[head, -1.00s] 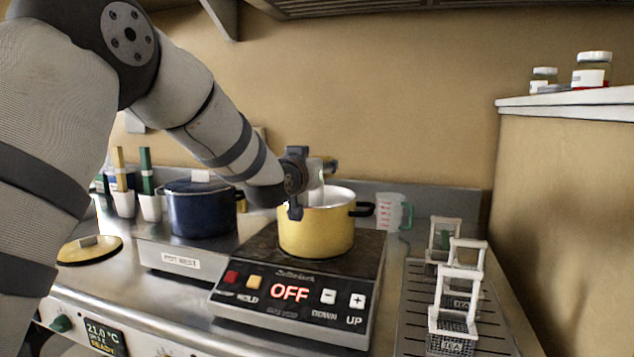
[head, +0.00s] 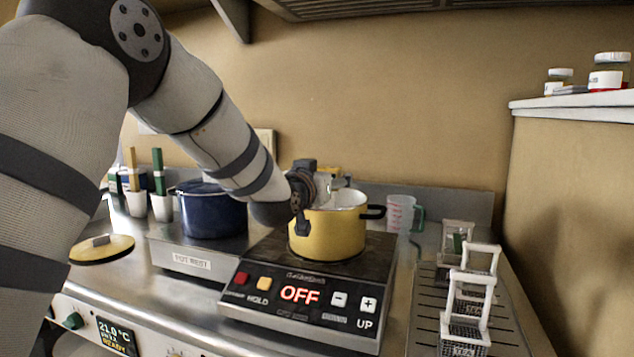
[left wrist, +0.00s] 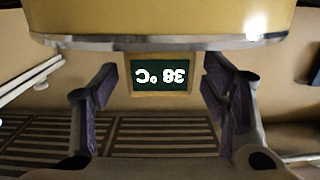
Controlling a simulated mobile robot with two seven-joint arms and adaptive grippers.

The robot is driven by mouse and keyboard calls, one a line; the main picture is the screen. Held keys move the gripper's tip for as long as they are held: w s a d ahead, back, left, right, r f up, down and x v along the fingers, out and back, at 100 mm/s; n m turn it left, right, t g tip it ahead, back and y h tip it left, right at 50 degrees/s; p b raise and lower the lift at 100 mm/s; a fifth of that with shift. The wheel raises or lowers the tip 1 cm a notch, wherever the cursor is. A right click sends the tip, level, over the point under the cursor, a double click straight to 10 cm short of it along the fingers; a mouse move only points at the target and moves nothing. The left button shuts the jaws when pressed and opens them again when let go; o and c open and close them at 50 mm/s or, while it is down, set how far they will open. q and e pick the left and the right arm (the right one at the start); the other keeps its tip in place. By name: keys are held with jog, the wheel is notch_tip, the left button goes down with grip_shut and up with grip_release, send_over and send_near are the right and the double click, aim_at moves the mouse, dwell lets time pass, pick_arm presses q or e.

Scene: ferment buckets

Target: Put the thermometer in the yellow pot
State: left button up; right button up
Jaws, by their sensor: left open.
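The yellow pot (head: 328,232) stands upright on the black hob plate, its pale inside partly showing. My left gripper (head: 322,190) is at the left side of its rim, partly hidden by its own wrist. In the left wrist view, the gripper (left wrist: 160,95) is open, its two dark pads apart. Between them shows the thermometer's display (left wrist: 161,75), dark green in a tan frame, reading 38 °C upside down; a gap shows on each side. A yellow wall with a silver edge (left wrist: 160,25), seemingly the pot, fills the top there. The thermometer's lower part is hidden.
A blue pot (head: 212,212) stands left on the pot rest. A yellow lid (head: 100,249) lies at the far left. A measuring jug (head: 401,213) stands behind right. White racks (head: 470,290) stand on a slotted tray (head: 425,300). The hob panel reads OFF.

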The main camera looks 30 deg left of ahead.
pick_arm(q)
jog(key=v, duration=1)
